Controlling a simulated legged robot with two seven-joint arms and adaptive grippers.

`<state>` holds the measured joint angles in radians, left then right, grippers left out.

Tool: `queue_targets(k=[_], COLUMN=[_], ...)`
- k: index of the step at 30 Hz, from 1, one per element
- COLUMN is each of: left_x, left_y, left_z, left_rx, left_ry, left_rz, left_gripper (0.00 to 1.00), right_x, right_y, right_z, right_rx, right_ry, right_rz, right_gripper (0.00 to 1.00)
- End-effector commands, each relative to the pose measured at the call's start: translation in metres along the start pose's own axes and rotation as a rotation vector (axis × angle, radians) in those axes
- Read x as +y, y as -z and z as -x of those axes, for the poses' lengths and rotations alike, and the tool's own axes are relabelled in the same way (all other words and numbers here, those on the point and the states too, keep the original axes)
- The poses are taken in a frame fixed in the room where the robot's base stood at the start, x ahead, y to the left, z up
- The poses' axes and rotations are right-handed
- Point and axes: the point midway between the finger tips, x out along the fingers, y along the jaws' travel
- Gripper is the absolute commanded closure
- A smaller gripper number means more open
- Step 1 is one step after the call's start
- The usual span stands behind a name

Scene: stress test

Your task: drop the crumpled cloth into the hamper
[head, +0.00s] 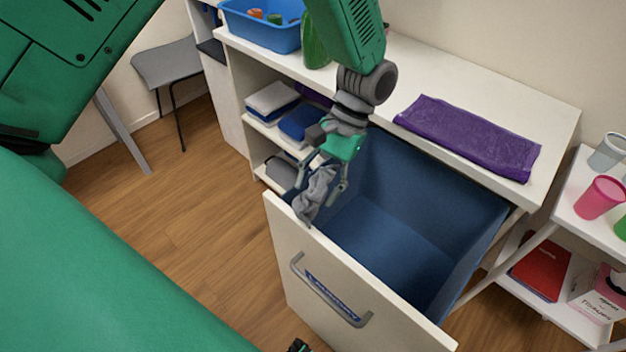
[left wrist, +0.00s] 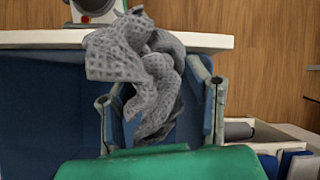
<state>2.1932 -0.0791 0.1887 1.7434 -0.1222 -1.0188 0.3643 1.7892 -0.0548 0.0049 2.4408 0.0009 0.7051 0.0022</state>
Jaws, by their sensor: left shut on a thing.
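The hamper (head: 400,235) is a pull-out bin with a blue interior and a cream front with a grey handle and a laundry label. It is open, and its inside looks empty where I can see it. My left gripper (head: 318,188) points down at its left end, near the front rim. It is shut on the crumpled grey cloth (head: 313,194), which hangs between the fingers and overlaps the rim in the picture. In the left wrist view the cloth (left wrist: 150,75) sits between both fingers (left wrist: 160,92), with blue interior behind. I cannot tell whether it touches the rim.
A purple towel (head: 468,137) lies on the white counter (head: 425,70) behind the hamper. A blue tub (head: 262,32) and a green bottle (head: 315,42) stand at its left. Folded towels (head: 272,99) fill shelves below. Cups (head: 600,198) stand on the right shelf unit.

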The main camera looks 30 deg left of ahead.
Motion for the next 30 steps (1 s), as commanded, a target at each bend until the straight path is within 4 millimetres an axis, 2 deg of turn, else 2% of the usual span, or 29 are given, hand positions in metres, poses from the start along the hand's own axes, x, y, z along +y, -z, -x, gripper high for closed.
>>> queue_targets(k=[8, 14, 17, 22, 25, 30], left_x=[0.034, 0.068, 0.092, 0.131, 0.141, 0.142], left_y=[0.008, 0.016, 0.024, 0.04, 0.048, 0.059], left_z=[-0.001, 0.003, 0.01, 0.035, 0.05, 0.068], left_rx=[-0.03, -0.069, -0.103, -0.184, -0.229, -0.298], left_ry=[-0.114, -0.258, -0.383, -0.682, -0.847, -1.094], left_rz=[0.185, 0.418, 0.621, 1.108, 1.383, 1.795], left_gripper=[0.85, 0.85, 0.85, 0.85, 0.85, 0.85], right_x=[0.0, 0.0, 0.0, 0.0, 0.0, 0.0], right_y=[0.0, -0.001, -0.001, -0.002, -0.002, -0.003], right_z=[-0.006, -0.013, -0.019, -0.032, -0.037, -0.047], right_rx=[0.0, 0.0, 0.0, 0.0, 0.0, 0.0], right_ry=[0.0, 0.0, 0.0, 0.0, 0.0, 0.0], right_rz=[0.0, 0.0, 0.0, 0.0, 0.0, 0.0], right_gripper=[0.62, 0.62, 0.62, 0.62, 0.62, 0.62])
